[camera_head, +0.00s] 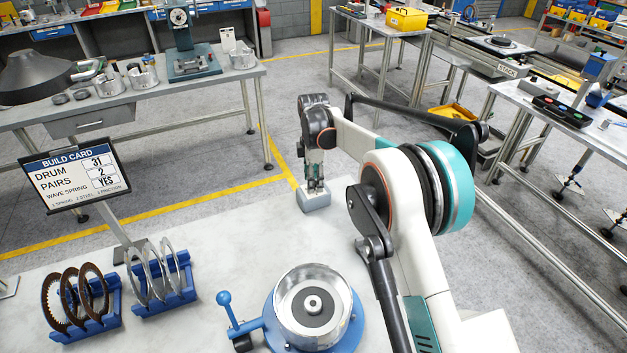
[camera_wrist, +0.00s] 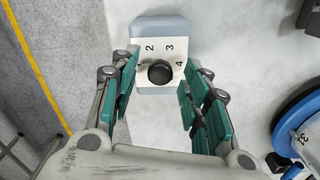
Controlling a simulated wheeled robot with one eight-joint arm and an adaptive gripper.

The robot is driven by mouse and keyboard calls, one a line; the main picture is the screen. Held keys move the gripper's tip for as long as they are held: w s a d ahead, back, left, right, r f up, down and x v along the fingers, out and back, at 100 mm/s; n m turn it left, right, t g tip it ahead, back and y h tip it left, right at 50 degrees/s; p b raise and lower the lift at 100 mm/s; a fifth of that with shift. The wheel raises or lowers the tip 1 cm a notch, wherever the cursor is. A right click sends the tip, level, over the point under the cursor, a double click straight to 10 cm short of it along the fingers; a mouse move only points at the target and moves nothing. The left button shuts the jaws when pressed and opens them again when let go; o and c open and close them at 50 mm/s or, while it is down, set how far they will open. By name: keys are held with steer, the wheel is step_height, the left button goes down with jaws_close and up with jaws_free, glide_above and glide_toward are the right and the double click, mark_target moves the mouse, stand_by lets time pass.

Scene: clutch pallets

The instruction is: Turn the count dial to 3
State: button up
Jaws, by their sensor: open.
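The count dial is a black round knob (camera_wrist: 160,73) on a white plate with a blue-grey housing (camera_wrist: 165,27). The figures 2, 3 and 4 are readable around the knob, with 2 at upper left, 3 at upper right and 4 at right. A mark at the left is partly hidden by a finger. I cannot make out a pointer on the knob. In the head view the dial housing (camera_head: 315,201) stands at the bench's far edge, under my gripper (camera_head: 315,184). In the wrist view my gripper (camera_wrist: 160,78) is open, its teal-padded fingers on either side of the knob, with visible gaps.
A blue fixture with a metal drum (camera_head: 313,305) and a blue-balled lever (camera_head: 224,298) stands at the front. Blue racks of brown rings (camera_head: 85,325) and steel rings (camera_head: 165,300) are at left, with a build card (camera_head: 75,175) behind. Bench around the dial is clear.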

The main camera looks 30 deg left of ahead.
steer(key=shift+f, duration=0.1)
jaws_close()
steer(key=shift+m, duration=0.3)
steer(key=m, duration=0.4)
steer(key=shift+b, duration=0.35)
steer(key=m, duration=0.5)
steer(key=shift+m, duration=0.4)
steer(key=m, duration=0.6)
steer(key=shift+b, duration=0.35)
steer(key=m, duration=0.7)
steer(key=shift+m, duration=0.3)
